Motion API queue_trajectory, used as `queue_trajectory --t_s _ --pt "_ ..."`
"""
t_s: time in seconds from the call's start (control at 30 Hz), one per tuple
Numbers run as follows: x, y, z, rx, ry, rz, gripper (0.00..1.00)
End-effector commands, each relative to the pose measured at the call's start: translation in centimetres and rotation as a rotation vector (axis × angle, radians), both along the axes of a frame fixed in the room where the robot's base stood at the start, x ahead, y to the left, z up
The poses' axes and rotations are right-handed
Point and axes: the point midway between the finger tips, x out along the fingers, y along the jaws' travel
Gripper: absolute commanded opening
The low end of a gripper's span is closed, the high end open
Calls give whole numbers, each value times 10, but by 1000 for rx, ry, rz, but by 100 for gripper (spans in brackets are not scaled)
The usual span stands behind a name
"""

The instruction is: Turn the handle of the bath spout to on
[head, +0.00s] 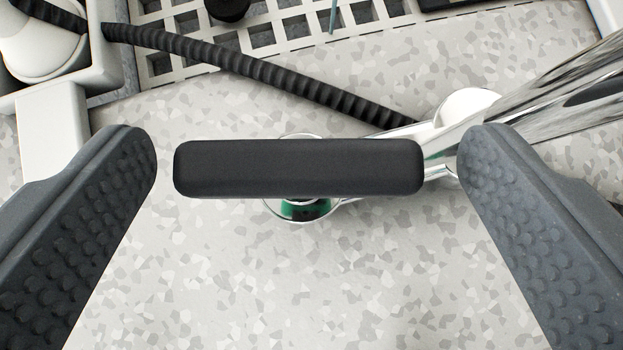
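The black bar-shaped handle (298,167) lies crosswise in the middle of the head view. Below it a round chrome fitting with a green band (304,209) shows in part; the handle hides the rest. A chrome spout tube (540,95) runs from the fitting's right side to the upper right. My gripper (307,150) is open, with one dark padded finger on each side of the handle. Both fingertips are level with the handle's ends, with a small gap at each end. Nothing is held.
A black ribbed hose (260,70) crosses from the upper left to the spout. A white holder (65,105) stands at the upper left, beside a white grid rack (255,40) at the top. The speckled pale surface (300,290) below the handle is clear.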

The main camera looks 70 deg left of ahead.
Motion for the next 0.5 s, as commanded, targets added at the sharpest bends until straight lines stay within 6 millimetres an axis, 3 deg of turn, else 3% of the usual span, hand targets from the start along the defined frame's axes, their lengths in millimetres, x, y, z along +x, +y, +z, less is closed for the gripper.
queue_trajectory --t_s 0.27,0.5 --pt "-1 -3 5 1 0 1 84" --pt "-8 -31 33 0 -2 -1 84"
